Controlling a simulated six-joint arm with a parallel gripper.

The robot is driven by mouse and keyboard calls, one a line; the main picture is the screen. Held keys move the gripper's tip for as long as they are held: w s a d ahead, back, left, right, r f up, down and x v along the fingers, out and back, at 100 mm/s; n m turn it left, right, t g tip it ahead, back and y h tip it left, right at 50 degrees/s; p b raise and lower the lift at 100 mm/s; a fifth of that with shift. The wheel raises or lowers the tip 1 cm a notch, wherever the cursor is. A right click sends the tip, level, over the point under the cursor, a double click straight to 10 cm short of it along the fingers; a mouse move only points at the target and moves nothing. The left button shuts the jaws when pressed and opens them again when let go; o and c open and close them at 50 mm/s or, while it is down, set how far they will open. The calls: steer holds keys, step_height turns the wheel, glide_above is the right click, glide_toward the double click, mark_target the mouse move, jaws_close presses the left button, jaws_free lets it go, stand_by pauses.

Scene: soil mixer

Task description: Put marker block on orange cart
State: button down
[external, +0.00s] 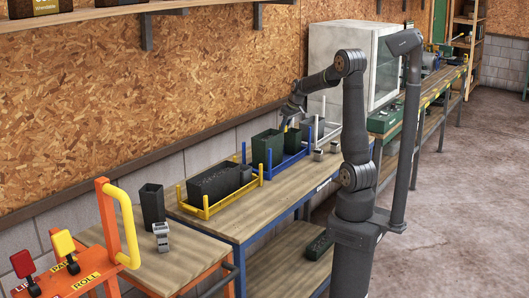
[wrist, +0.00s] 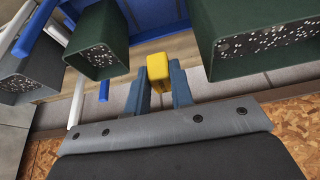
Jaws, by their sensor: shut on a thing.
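My gripper (external: 288,119) is above the blue-railed tray, near the back wall. In the wrist view, its two blue-grey fingers (wrist: 159,88) are shut on a small yellow block (wrist: 158,68), which I take to be the marker block. The block also shows as a small yellow spot in the external view (external: 286,128). The orange cart (external: 176,263) stands at the lower left, with a wooden top and an orange frame. A tall dark bin (external: 152,205) and small grey pieces (external: 162,236) stand on it.
The blue-railed tray (external: 262,172) holds dark green bins (external: 268,147). A yellow-railed tray (external: 207,211) with a soil-filled dark box (external: 213,186) lies between it and the cart. A yellow handle (external: 130,232) rises at the cart's left. A white cabinet (external: 325,50) stands behind my arm.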

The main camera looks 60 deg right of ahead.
steer(key=w+a+f+n, duration=0.1)
steer(key=w+a+f, duration=0.3)
steer(key=w+a, duration=1.15)
steer(key=w+a+f+n, duration=0.1)
steer(key=w+a, duration=0.3)
steer(key=a, duration=0.5)
steer(key=w+a+y, duration=0.1)
steer(key=w+a, duration=0.2)
steer(key=a, duration=0.6)
steer(key=w+a+f+n, duration=0.1)
steer(key=w+a, duration=0.3)
steer(key=a, duration=0.5)
steer(key=a+n+y, duration=0.1)
steer(key=a+n, duration=0.1)
steer(key=a, duration=1.2)
steer(key=n+g+y, duration=0.1)
steer(key=n, duration=0.3)
glide_above(126, 244)
steer(key=shift+w+f, duration=0.1)
steer(key=shift+f, duration=4.05)
